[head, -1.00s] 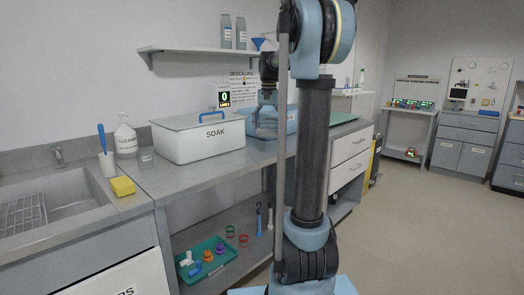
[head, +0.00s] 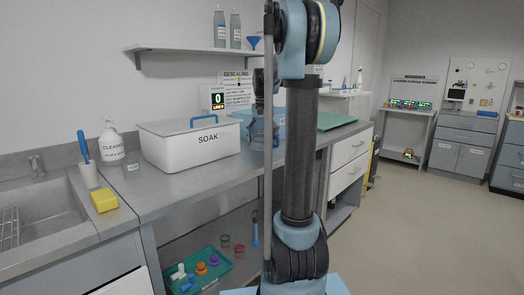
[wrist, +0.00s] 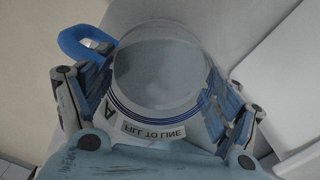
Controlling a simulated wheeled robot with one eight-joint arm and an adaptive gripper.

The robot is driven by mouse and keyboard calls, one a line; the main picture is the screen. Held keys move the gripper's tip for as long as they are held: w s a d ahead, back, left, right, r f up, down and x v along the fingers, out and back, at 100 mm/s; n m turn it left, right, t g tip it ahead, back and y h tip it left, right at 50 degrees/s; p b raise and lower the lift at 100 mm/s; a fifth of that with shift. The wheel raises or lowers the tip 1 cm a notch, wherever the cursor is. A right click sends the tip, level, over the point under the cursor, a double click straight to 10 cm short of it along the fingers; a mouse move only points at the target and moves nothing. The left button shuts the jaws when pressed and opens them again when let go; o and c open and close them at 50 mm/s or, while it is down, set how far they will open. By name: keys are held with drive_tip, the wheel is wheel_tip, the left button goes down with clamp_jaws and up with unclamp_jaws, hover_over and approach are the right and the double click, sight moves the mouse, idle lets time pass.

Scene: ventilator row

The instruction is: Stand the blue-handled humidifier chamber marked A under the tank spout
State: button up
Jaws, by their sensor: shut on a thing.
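The humidifier chamber (wrist: 160,75) is a clear round vessel in the wrist view. It has a blue loop handle (wrist: 72,42) at the upper left, blue rings, the letter A and a "FILL TO LINE" label. My gripper (wrist: 158,108) is shut on it, with a finger against each side. A light blue tub or tank behind my arm is mostly hidden. I cannot make out a spout.
The white SOAK bin (head: 190,150) stands on the steel counter (head: 175,190). A small display (head: 218,100) reads 0. A cleaner bottle (head: 111,143) and yellow sponge (head: 104,201) are by the sink. A green tray (head: 200,270) sits on the lower shelf. Open floor lies right.

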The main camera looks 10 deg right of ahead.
sight(263, 147)
drive_tip(key=shift+f, duration=2.05)
drive_tip(key=o, duration=1.2)
drive_tip(key=shift+f, duration=0.1)
drive_tip(key=shift+o, duration=0.2)
wheel_tip(263, 147, up, 12)
